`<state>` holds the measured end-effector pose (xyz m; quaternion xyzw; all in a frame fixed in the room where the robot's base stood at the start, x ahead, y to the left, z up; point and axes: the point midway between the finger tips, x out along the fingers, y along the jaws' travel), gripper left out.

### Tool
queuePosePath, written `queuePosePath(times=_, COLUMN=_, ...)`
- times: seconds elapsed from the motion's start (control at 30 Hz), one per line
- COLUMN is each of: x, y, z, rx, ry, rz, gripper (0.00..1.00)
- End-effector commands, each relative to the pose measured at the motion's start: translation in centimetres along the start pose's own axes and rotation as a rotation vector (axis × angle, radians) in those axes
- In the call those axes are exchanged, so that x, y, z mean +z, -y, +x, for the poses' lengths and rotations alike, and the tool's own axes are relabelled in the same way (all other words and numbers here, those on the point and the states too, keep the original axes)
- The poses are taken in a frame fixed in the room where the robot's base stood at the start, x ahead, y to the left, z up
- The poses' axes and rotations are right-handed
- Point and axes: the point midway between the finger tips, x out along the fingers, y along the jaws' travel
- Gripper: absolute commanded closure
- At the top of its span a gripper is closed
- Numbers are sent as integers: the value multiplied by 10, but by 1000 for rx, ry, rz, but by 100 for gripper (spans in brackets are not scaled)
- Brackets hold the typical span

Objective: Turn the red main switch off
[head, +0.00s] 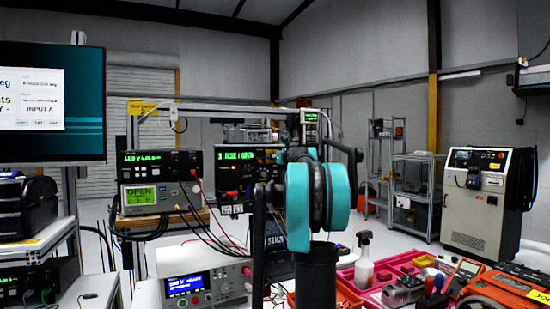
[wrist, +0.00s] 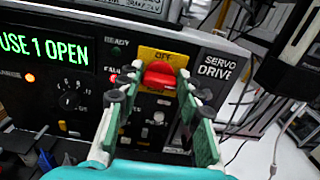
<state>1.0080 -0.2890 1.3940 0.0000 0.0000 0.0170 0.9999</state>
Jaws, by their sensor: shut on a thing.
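The red main switch (wrist: 160,76) sits on a yellow plate (wrist: 168,57) marked OFF at its top, on the front of the servo drive (wrist: 217,65). In the wrist view my gripper (wrist: 156,80) has one finger on each side of the red handle and is shut on it. The handle's exact angle is hard to read. In the head view the servo drive (head: 233,168) is partly behind my arm, and the switch and fingertips are hidden.
The drive's green display (wrist: 45,45) reads "USE 1 OPEN", cut at the left. A red lamp (wrist: 113,78) glows by FAULT. A rotary knob (wrist: 70,100) is left of my gripper. Cables hang at the right. A bench supply (head: 205,282) stands lower left in the head view.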

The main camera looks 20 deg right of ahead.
Motion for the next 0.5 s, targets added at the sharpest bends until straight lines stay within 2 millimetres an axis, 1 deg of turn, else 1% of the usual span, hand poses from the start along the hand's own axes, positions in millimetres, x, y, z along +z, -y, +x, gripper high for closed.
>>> queuePosePath(times=0.03, x=0, y=0, z=0, rx=0, ry=0, rz=0, gripper=85)
queuePosePath(times=0.1, x=0, y=0, z=0, rx=0, ry=0, rz=0, gripper=93)
queuePosePath(times=0.33, x=0, y=0, z=0, rx=0, ry=0, rz=-19, gripper=93)
queuePosePath(times=0.5, x=0, y=0, z=0, rx=0, ry=0, rz=-83, gripper=93)
